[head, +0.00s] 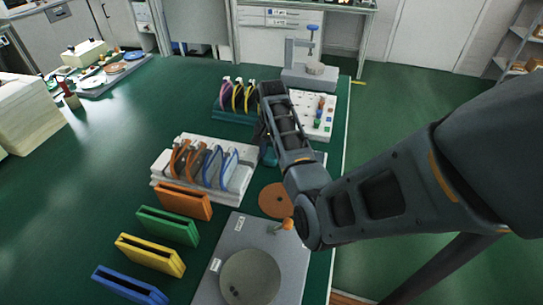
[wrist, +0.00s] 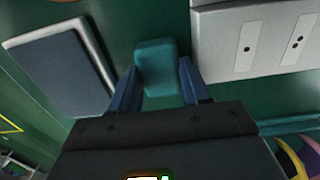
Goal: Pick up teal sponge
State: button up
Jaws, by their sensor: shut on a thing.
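The teal sponge (wrist: 157,68) sits between the two blue fingers of my gripper (wrist: 159,72) in the wrist view. The fingers are shut on its sides, and its far part sticks out beyond the fingertips. The green table shows around the sponge; I cannot tell whether it touches the table. In the head view a small teal patch (head: 269,156) shows beside my forearm, likely the sponge. My arm hides most of it and the fingertips there.
A white rack with orange and blue loops (head: 205,168) stands left of my gripper. A teal rack (head: 235,117) and a white peg board (head: 325,112) stand behind it. An orange disc (head: 274,201) and grey plate (head: 285,262) lie nearer. The table's left middle is clear.

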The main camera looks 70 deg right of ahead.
aim_at(272, 153)
jog(key=shift+r, duration=0.1)
jog(key=shift+r, duration=0.65)
notch_tip(272, 153, up, 3)
jog(key=shift+d+f+b, duration=0.1)
jog(key=shift+b, duration=0.2)
jog(key=s+d+r, duration=0.6)
jog(key=s+d, duration=0.1)
jog(key=d, duration=0.1)
jog(key=shift+s+d+r, duration=0.3)
jog(key=shift+d+r, duration=0.05)
jog(key=shift+d, duration=0.05)
jog(key=o, duration=0.4)
jog(key=c, duration=0.3)
